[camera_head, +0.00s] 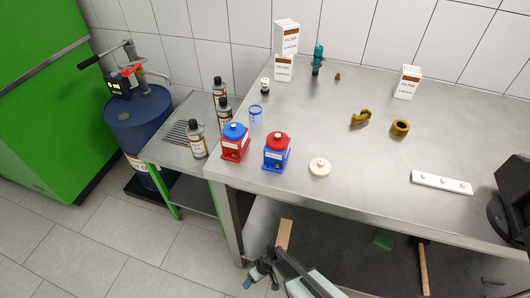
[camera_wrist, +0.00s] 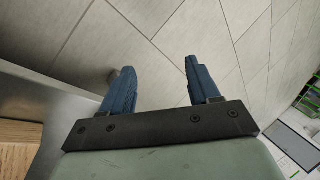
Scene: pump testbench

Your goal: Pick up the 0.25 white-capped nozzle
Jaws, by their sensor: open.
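No 0.25 marking can be read in either view. A small black piece with a white top (camera_head: 265,86) stands near the back left of the steel table (camera_head: 360,135). A white plate (camera_head: 441,182) with several small round knobs lies at the right of the table. I cannot tell which of these is the nozzle. My gripper (camera_head: 261,281) is low in front of the table, below its top and away from both. In the wrist view my gripper (camera_wrist: 159,68) has its two blue fingers apart, with only floor tiles between them.
A red pump with a blue cap (camera_head: 235,141), a blue pump with a red cap (camera_head: 276,151) and a cream round piece (camera_head: 320,167) stand near the front edge. Brown bottles (camera_head: 198,140) stand on the side table. Filter boxes (camera_head: 407,81) stand behind. A dark monitor (camera_head: 510,205) is right.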

